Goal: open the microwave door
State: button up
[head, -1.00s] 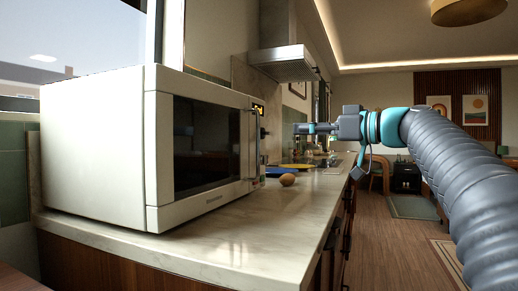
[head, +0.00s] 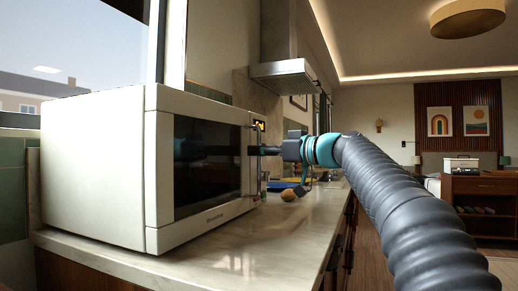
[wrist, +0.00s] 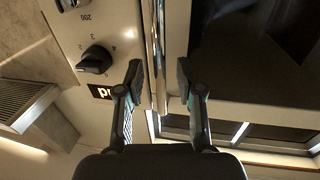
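The white microwave (head: 95,165) stands on the counter at the left in the head view, its dark-windowed door (head: 207,165) shut. Its upright handle (head: 256,165) is at the right edge of the door. In the wrist view the handle (wrist: 158,50) is a shiny bar between the door's dark window and the control panel. My gripper (head: 262,150) is at the handle. In the wrist view my gripper (wrist: 159,82) is open, one finger on each side of the bar, with gaps visible. I cannot tell how deep the bar sits between the fingers.
The control panel has a black knob (wrist: 95,60) close to the left finger. A brown egg (head: 288,195) and a blue item (head: 278,186) lie on the counter (head: 262,240) right of the microwave. A range hood (head: 283,75) hangs behind. The counter before the door is clear.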

jog(key=shift+w+a, duration=0.25)
jog(key=shift+a, duration=0.15)
grip_shut()
